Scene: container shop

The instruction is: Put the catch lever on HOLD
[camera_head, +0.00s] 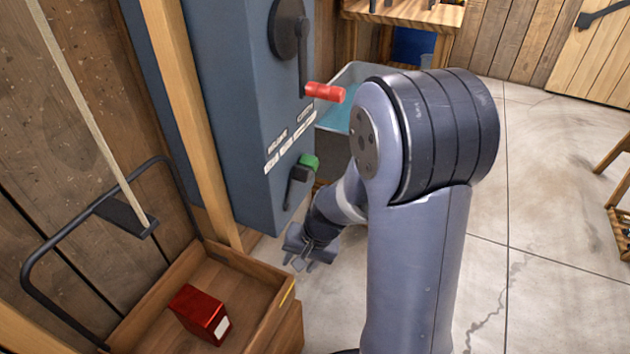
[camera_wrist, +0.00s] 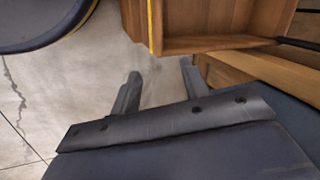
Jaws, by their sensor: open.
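The catch lever is probably the short dark lever (camera_head: 296,184) with a green knob (camera_head: 309,161) on the blue-grey cabinet (camera_head: 240,100) in the head view. Its knob end points up and slightly right. Small white labels (camera_head: 284,147) sit above it, too small to read with certainty. My gripper (camera_head: 303,263) is open and empty, below and a little right of the lever, apart from it. In the wrist view my two fingers (camera_wrist: 160,70) are spread over bare floor, and the lever is not seen there.
A crank with a red handle (camera_head: 325,92) sticks out above the lever. A wooden tray (camera_head: 262,268) holding a red box (camera_head: 200,314) stands below the cabinet; its wooden side also shows in the wrist view (camera_wrist: 215,44). A pale blue bin (camera_head: 338,117) stands behind.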

